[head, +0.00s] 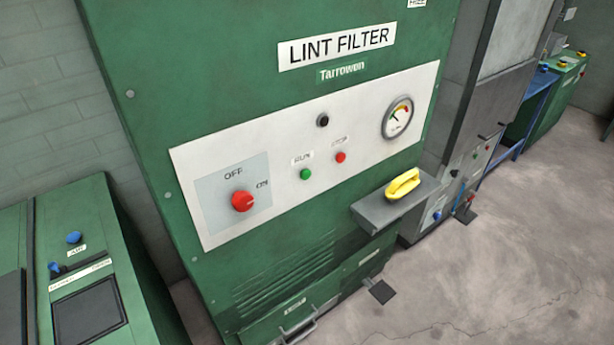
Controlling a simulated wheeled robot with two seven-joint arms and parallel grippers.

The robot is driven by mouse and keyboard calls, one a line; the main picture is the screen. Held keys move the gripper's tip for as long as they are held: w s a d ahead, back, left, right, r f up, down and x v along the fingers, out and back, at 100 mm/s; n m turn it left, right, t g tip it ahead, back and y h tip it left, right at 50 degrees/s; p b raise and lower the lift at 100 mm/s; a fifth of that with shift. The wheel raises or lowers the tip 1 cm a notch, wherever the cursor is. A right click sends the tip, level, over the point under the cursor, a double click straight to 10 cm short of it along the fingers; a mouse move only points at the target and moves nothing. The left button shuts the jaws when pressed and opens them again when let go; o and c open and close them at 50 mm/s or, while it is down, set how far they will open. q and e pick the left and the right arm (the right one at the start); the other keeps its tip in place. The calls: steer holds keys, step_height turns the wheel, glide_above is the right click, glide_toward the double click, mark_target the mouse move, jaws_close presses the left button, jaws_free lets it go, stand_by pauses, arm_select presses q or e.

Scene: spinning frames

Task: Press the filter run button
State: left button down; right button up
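The green lint filter cabinet (230,100) fills the middle of the head view, with a "LINT FILTER" sign (337,46). Its pale control panel (270,157) carries a green button (306,174) under a "RUN" label. A red button (341,157) sits to its right under a small label that is hard to read. A red rotary knob (242,201) is on a grey plate marked OFF and ON. A black knob or lamp (322,120) and a round gauge (398,118) are higher up. Neither gripper is in view.
A grey shelf (376,217) juts from the cabinet's lower right, with a yellow object (403,184) on it. A green machine (95,265) with blue knobs stands at the left. A grey machine (480,110) stands at the right. The concrete floor (500,260) at lower right is open.

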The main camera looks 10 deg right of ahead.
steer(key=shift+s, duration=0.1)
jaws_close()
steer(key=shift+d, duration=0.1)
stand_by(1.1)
